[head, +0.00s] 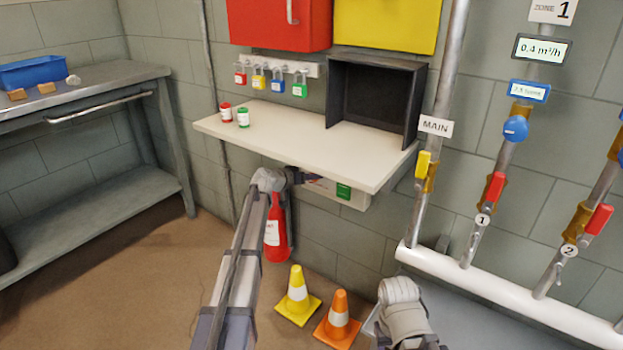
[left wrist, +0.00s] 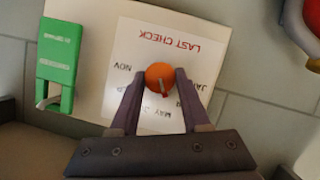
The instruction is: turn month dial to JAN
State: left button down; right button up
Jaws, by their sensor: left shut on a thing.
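The month dial (left wrist: 160,74) is a round orange knob on a white "LAST CHECK" panel (left wrist: 150,45), which appears upside down in the left wrist view. My left gripper (left wrist: 161,78) is shut on the dial, one finger on each side. A dark mark on the dial points down in that picture, toward the MAY side. NOV shows to the left, and JAN is partly hidden at the right finger. Other month labels are covered by the fingers. In the head view my left gripper (head: 294,177) is under the shelf's front edge, and the dial is hidden there.
A white shelf (head: 290,140) juts out just above my left gripper. A green padlock-like part (left wrist: 57,62) sits beside the panel. A red extinguisher (head: 275,235) and yellow (head: 297,290) and orange (head: 338,315) cones stand below. Valve pipes are at right.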

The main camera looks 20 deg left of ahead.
pick_arm(q)
jog(key=shift+a+f+n+t+h+b, duration=0.1)
jog(key=shift+n+h+b, duration=0.95)
jog(key=shift+n, duration=0.45)
jog(key=shift+a+f+n+t+h+b, duration=0.15)
jog(key=shift+n+h+b, duration=0.6)
jog(key=shift+n+b, duration=0.6)
jog(key=shift+d+f+n+t+h+b, duration=0.1)
jog(key=shift+n+h+b, duration=0.85)
jog(key=shift+n, duration=0.7)
jog(key=shift+a, duration=0.1)
jog(key=shift+c, duration=1.8)
grip_release()
jog(key=shift+w, duration=0.1)
jog(key=v, duration=0.7)
jog(key=shift+s+a, duration=0.25)
jog(key=shift+s, duration=0.05)
